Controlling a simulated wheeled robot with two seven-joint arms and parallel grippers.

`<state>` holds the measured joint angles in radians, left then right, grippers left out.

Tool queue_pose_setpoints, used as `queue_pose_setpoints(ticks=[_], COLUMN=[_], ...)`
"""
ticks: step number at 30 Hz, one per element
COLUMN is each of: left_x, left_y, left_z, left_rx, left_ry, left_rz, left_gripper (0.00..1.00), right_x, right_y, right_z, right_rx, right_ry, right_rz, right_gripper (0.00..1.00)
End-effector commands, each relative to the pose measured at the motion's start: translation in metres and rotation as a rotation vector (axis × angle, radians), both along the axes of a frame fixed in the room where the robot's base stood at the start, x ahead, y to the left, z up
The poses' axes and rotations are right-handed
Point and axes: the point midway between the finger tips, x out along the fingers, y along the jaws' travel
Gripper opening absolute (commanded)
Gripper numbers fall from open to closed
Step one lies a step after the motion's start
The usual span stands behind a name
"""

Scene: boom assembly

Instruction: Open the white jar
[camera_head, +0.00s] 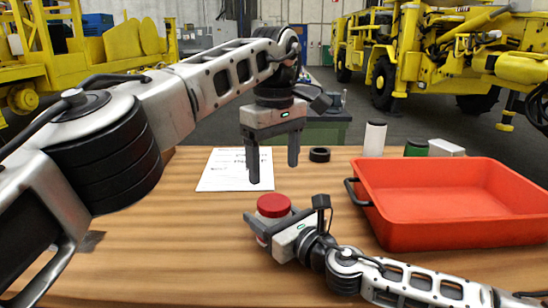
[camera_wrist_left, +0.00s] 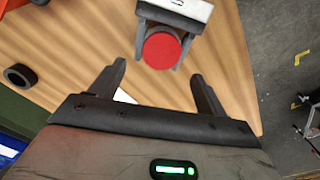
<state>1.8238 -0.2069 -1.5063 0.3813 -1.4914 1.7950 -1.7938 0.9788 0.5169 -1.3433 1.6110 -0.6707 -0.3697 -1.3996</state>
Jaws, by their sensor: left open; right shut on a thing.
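The white jar (camera_head: 263,240) with a red lid (camera_head: 273,205) stands on the wooden table, in front of the paper sheet. My right gripper (camera_head: 262,229) is shut around the jar's body from the right, below the lid. My left gripper (camera_head: 273,173) is open and empty, fingers pointing down, above and behind the jar. In the left wrist view the red lid (camera_wrist_left: 161,51) shows beyond the open left fingers (camera_wrist_left: 160,85), with my right gripper around it. The lid is on the jar. Most of the white body is hidden by my right gripper.
A red-orange tray (camera_head: 460,235) stands at the right. A white cylinder (camera_head: 374,139), a green-topped item (camera_head: 416,148), a white box (camera_head: 445,148) and a black ring (camera_head: 319,155) sit at the back. A paper sheet (camera_head: 222,172) lies behind the jar.

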Motion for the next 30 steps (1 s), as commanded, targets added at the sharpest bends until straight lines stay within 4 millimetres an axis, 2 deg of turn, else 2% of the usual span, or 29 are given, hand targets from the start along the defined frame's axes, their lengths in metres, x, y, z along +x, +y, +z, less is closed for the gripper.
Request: queue_pose_setpoints(ticks=[3,6,11,17,24,30], left_x=[-0.001,-0.001,-0.001,-0.001,-0.002,-0.002], left_y=[0.0,0.0,0.001,0.002,0.001,0.002], left_z=[0.005,0.007,0.004,-0.019,-0.055,-0.07], left_rx=[0.001,0.003,0.004,0.005,0.004,0.005], left_ry=[0.004,0.006,0.01,0.013,0.012,0.01], left_rz=[-0.179,-0.282,-0.35,-0.355,-0.352,-0.35], left_gripper=[0.76,0.76,0.76,0.76,0.76,0.76], right_x=[0.0,0.0,0.0,0.0,0.0,0.0], right_y=[0.0,0.0,0.0,0.0,0.0,0.0], right_z=[-0.001,-0.001,-0.001,0.0,0.0,0.0], right_rx=[0.0,0.0,0.0,0.0,-0.001,-0.001], right_ry=[0.001,0.001,0.001,0.001,0.001,0.001], right_rz=[0.001,0.001,0.001,0.001,0.0,0.0], right_gripper=[0.0,0.0,0.0,0.0,0.0,0.0])
